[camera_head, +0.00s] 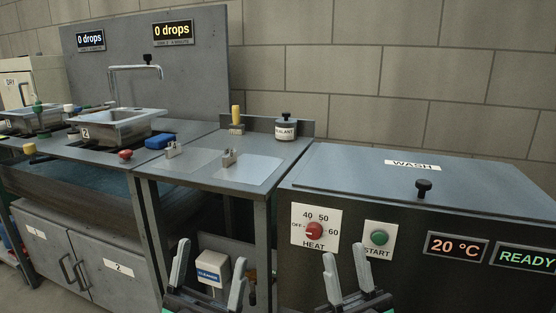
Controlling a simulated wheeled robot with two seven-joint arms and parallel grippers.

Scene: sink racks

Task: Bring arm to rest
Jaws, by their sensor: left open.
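My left gripper (212,251) is at the bottom centre of the head view, fingers spread, in front of the middle table. My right gripper (343,250) is at the bottom right of centre, fingers apart with nothing visible between them, in front of the wash machine (455,195). A white bottle with a blue cleanser label (212,268) shows between the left fingers. It appears to be behind them under the table; contact cannot be told. My wrists are cut off by the lower edge.
The machine front has a red heat dial (314,231) and green start button (379,238).

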